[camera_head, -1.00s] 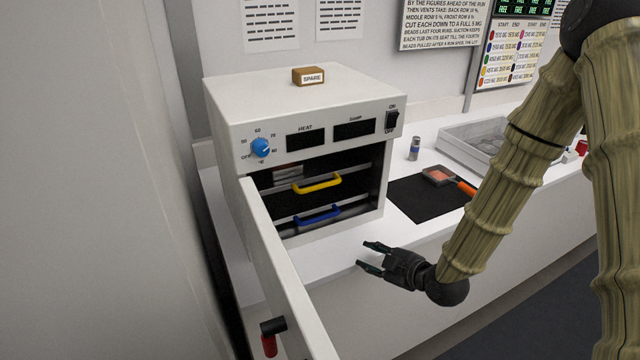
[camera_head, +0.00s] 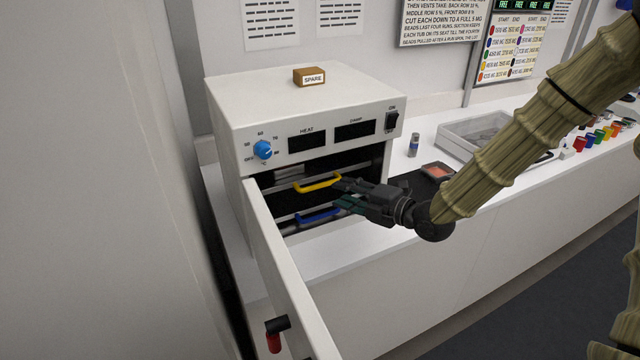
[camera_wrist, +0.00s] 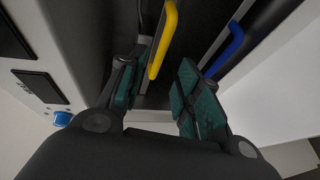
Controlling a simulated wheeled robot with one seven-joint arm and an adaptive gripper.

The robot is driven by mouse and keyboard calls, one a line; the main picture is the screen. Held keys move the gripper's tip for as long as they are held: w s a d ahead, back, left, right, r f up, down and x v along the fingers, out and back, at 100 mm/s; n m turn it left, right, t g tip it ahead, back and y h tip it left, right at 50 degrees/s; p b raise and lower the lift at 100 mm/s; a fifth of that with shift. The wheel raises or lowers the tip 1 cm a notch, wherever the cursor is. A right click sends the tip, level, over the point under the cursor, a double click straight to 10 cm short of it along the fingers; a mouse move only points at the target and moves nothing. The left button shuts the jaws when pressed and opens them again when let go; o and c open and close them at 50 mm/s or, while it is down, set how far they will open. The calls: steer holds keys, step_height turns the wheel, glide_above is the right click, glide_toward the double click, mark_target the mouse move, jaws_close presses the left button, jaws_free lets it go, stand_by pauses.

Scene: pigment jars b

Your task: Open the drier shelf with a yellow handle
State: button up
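The drier (camera_head: 228,110) is a white box with its door (camera_head: 285,270) swung open toward the camera. Inside are two shelves, the upper with a yellow handle (camera_head: 318,184) and the lower with a blue handle (camera_head: 318,215). Both shelves appear pushed in. My gripper (camera_head: 342,194) is at the right side of the opening, close to the right end of the yellow handle. In the wrist view the fingers (camera_wrist: 158,92) are apart, with the yellow handle (camera_wrist: 163,42) just ahead of the gap between them. The blue handle (camera_wrist: 223,52) lies beyond the right finger. Contact with the yellow handle is not clear.
A wooden block marked SPARE (camera_head: 309,76) sits on the drier. A blue knob (camera_head: 262,149) is on its front panel. To the right are a small cylinder (camera_head: 414,144), a dark mat (camera_head: 408,180) and a clear tray (camera_head: 466,137). The open door bounds the left side.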

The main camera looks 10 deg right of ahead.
mark_target(321, 184)
steer(key=shift+p+x, duration=1.35)
steer(key=shift+x, duration=2.95)
steer(key=shift+s, duration=0.15)
jaws_close()
